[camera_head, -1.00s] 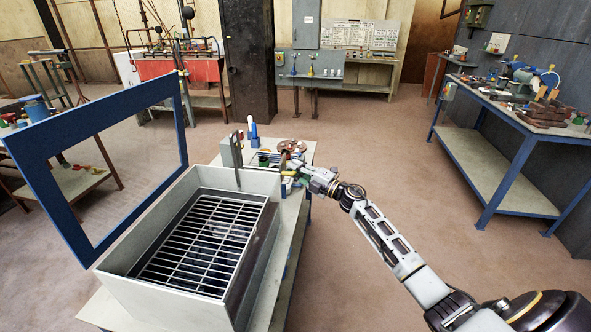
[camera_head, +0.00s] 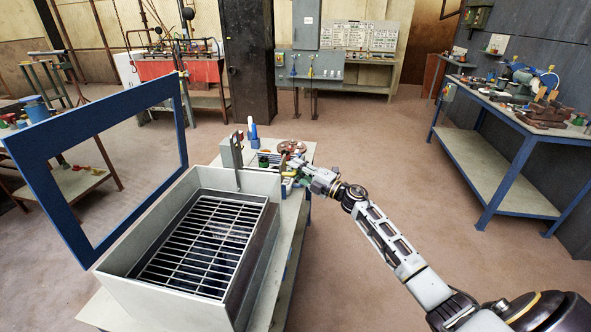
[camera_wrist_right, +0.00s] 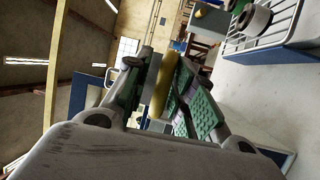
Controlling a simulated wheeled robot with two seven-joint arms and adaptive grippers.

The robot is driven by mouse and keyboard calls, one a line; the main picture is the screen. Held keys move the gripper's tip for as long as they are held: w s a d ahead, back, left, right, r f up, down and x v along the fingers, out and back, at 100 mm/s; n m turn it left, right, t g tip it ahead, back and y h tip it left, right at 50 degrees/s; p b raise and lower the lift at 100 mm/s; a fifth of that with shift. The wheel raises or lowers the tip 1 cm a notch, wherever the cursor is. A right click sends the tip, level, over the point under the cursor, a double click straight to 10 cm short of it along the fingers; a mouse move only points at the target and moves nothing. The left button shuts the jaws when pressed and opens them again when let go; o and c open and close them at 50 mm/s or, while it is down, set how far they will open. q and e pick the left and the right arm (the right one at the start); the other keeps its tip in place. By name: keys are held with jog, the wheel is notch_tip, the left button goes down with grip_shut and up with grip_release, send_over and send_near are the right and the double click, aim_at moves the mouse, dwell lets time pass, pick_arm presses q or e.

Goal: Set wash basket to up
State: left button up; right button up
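The wash basket (camera_head: 205,240) is a metal wire grid lying low inside a grey open basin (camera_head: 262,290). A grey upright plate (camera_head: 231,152) with a thin rod stands at the basin's far end. My right gripper (camera_head: 296,172) is beyond the basin's far right corner, apart from the basket, among small parts on the bench. In the right wrist view, a yellow bar (camera_wrist_right: 162,85) shows between the green-padded fingers of this gripper. I cannot tell whether they touch it. My left gripper is not in view.
A blue frame (camera_head: 40,165) stands along the basin's left side. The bench (camera_head: 290,260) under the basin holds small parts at its far end, including a round brown wheel (camera_head: 292,147) and a blue object (camera_head: 252,131). Floor to the right is clear up to a blue worktable (camera_head: 515,185).

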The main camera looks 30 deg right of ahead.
jog(key=v, duration=1.1)
jog(key=shift+s+d, duration=0.2)
jog(key=shift+s, duration=0.05)
jog(key=shift+f, duration=0.1)
dwell(0.6)
